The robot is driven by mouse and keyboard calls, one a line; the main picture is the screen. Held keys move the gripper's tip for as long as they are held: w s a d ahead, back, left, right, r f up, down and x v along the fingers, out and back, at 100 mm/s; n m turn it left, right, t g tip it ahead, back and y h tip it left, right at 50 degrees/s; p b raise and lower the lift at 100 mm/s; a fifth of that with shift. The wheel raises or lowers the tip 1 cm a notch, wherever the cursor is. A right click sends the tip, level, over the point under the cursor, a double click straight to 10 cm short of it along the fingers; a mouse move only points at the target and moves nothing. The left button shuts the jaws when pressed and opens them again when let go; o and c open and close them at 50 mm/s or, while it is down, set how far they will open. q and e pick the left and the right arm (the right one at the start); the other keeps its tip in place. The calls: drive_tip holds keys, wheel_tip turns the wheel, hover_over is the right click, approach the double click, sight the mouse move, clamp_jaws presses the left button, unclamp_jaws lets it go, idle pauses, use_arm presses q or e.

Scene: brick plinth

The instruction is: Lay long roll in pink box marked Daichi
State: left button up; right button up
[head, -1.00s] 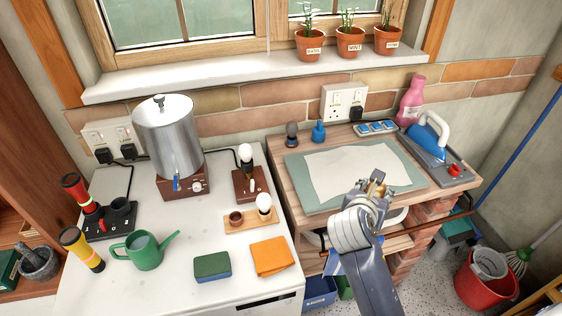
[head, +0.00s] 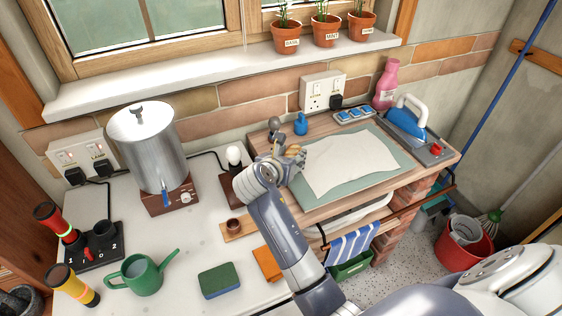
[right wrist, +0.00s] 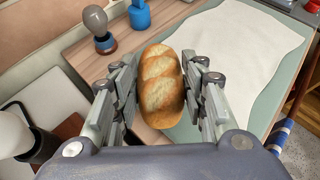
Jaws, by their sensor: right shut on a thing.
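The long roll (right wrist: 160,88) is a golden-brown, scored loaf between the fingers of my right gripper (right wrist: 160,95) in the right wrist view. The gripper is shut on it, gripping it from both sides. In the head view my right gripper (head: 288,160) is at the left end of the wooden worktop, near the white cloth; little of the roll shows there. No pink box marked Daichi shows in either view. My left gripper is not in view.
The wooden worktop (head: 312,204) on brick carries a green mat, white cloth, stamps and a blue iron (head: 407,122). A striped towel (head: 352,245) hangs in front above a green box (head: 350,268). Left, a white counter (head: 205,243) holds an urn (head: 155,150) and watering can (head: 140,274).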

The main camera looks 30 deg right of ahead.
drive_tip(key=shift+w+a, duration=0.3)
drive_tip(key=shift+w, duration=0.25)
drive_tip(key=shift+w+a, duration=0.3)
drive_tip(key=shift+w, duration=0.2)
drive_tip(key=shift+w+a+f, duration=0.1)
drive_tip(key=shift+w, duration=0.05)
drive_tip(key=shift+f, duration=0.15)
wheel_tip(320, 180, down, 3)
drive_tip(key=shift+f, duration=0.1)
drive_tip(key=shift+f+p, duration=0.1)
drive_tip(key=shift+p, duration=0.2)
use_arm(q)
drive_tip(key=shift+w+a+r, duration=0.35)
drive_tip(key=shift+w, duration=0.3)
use_arm(e)
drive_tip(key=o, duration=0.9)
